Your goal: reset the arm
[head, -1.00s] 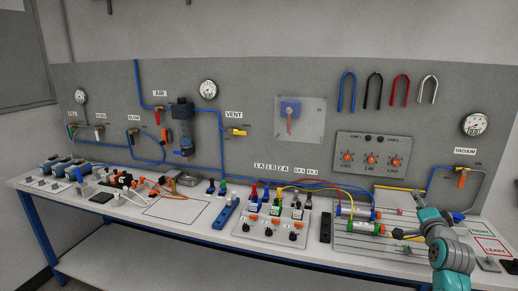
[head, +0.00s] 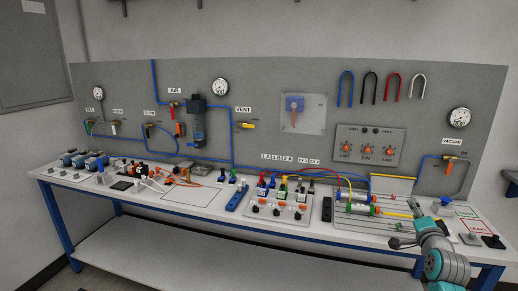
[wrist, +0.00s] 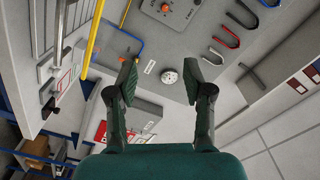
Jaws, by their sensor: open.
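My teal arm (head: 447,266) rises at the lower right of the head view, in front of the bench's right end. My gripper (head: 398,242) shows there as a small dark shape near the bench's front edge. In the wrist view my gripper (wrist: 167,86) is open, its two dark fingers apart with nothing held between them. Beyond the fingers are the wall panel and a round white gauge (wrist: 169,77), apart from the fingertips.
The white bench (head: 150,205) carries valves, plugs, hoses and a cylinder rig (head: 358,204). The grey panel (head: 265,140) stands behind, with several coloured hooks (head: 393,88) and the vacuum gauge (head: 460,118). Floor shows at the lower left.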

